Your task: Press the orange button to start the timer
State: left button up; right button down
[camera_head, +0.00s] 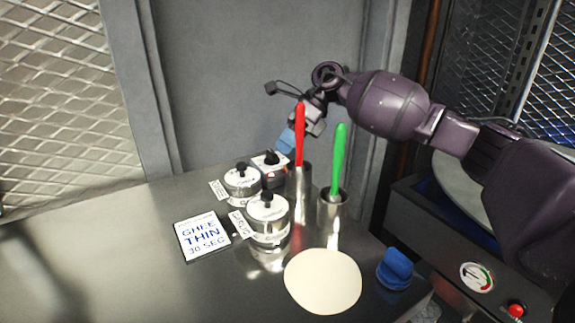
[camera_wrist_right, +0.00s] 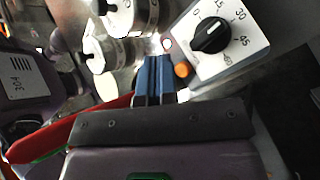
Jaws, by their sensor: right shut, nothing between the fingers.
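The timer (camera_wrist_right: 238,52) has a white dial face with numbers and a black knob. Its round orange button (camera_wrist_right: 183,70) sits by the dial's lower left corner in the right wrist view. In the head view the timer (camera_head: 271,162) stands at the back of the steel counter, partly hidden by a lidded pot. Contact cannot be told. My left gripper is not in view.
Two lidded steel pots (camera_head: 268,222) stand before the timer. Red (camera_head: 299,135) and green (camera_head: 339,160) handles rise from steel cups close to my right arm. A sign (camera_head: 202,237), flat dough round (camera_head: 322,281) and blue object (camera_head: 395,268) lie nearer. The counter's left is clear.

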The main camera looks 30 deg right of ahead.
jog(key=shift+r+p, duration=0.45)
jog(key=shift+r, duration=1.65)
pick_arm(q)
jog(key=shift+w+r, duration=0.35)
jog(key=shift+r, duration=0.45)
pick_arm(e)
jog(key=shift+f, duration=0.1)
